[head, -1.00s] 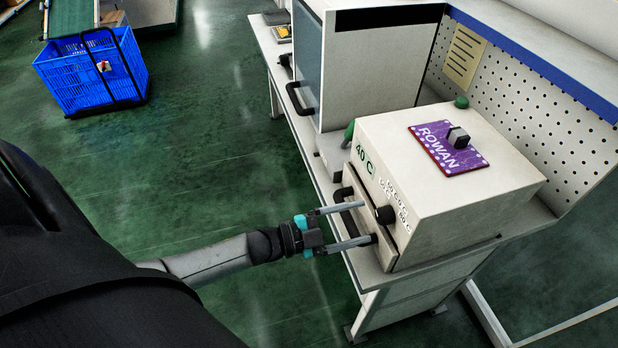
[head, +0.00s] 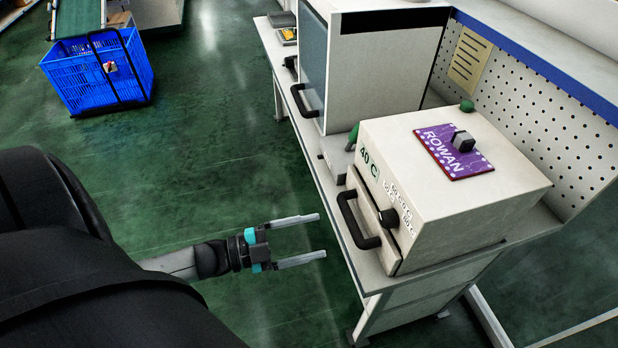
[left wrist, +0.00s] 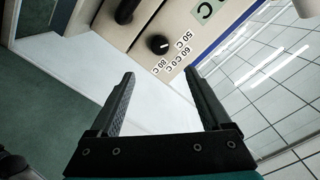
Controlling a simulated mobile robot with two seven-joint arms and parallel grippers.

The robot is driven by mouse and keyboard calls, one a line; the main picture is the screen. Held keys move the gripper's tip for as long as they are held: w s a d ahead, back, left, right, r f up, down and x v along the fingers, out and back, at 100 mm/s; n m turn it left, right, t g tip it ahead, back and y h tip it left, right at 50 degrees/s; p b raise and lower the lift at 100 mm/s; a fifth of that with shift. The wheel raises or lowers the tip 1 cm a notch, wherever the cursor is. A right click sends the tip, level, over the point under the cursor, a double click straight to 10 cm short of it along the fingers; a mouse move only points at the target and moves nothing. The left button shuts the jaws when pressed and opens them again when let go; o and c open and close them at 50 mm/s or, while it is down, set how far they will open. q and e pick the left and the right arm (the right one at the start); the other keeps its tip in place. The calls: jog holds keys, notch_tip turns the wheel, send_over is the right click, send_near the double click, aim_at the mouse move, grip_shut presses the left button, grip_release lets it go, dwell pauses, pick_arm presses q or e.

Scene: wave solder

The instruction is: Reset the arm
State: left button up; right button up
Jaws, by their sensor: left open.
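My left gripper (head: 322,235) is open and empty in the head view, over the green floor in front of the bench. Its two fingers point right, toward the beige box oven (head: 455,190), and stand apart from its black door handle (head: 357,222). In the left wrist view the open fingers (left wrist: 168,95) frame the bench top, with the oven's black knob (left wrist: 158,44) and temperature marks beyond. The oven door looks closed. My right gripper is not in view.
The white bench (head: 345,262) carries the oven and a larger cabinet (head: 375,70) with a black handle. A purple ROWAN board (head: 440,158) lies on the oven. A blue basket (head: 85,85) stands on the floor at upper left. Floor between is clear.

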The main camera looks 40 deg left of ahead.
pick_arm(q)
jog(key=s+a+f+n+g+y+b, duration=0.1)
jog(key=s+a+f+n+y+b, duration=0.15)
jog(key=f, duration=0.65)
jog(key=s+a+f+n+g+y+b, duration=0.1)
jog(key=f+n+y, duration=0.3)
jog(key=f, duration=0.4)
jog(key=s+a+f+n+g+y+b, duration=0.1)
jog(key=s+f+n+y, duration=0.15)
jog(key=f, duration=0.65)
jog(key=s+d+f+n+g+y+b, duration=0.1)
jog(key=s+d+f+g, duration=0.3)
jog(key=s+f, duration=0.5)
jog(key=s+d+f+n+g+y+b, duration=0.1)
jog(key=s+d+f+n+g+b, duration=0.2)
jog(key=s+f, duration=0.5)
jog(key=s+d+n+g, duration=0.1)
jog(key=s+g, duration=0.1)
jog(key=s, duration=0.3)
jog(key=shift+f+g, duration=0.35)
jog(key=shift+g, duration=0.05)
jog(key=shift+d, duration=0.1)
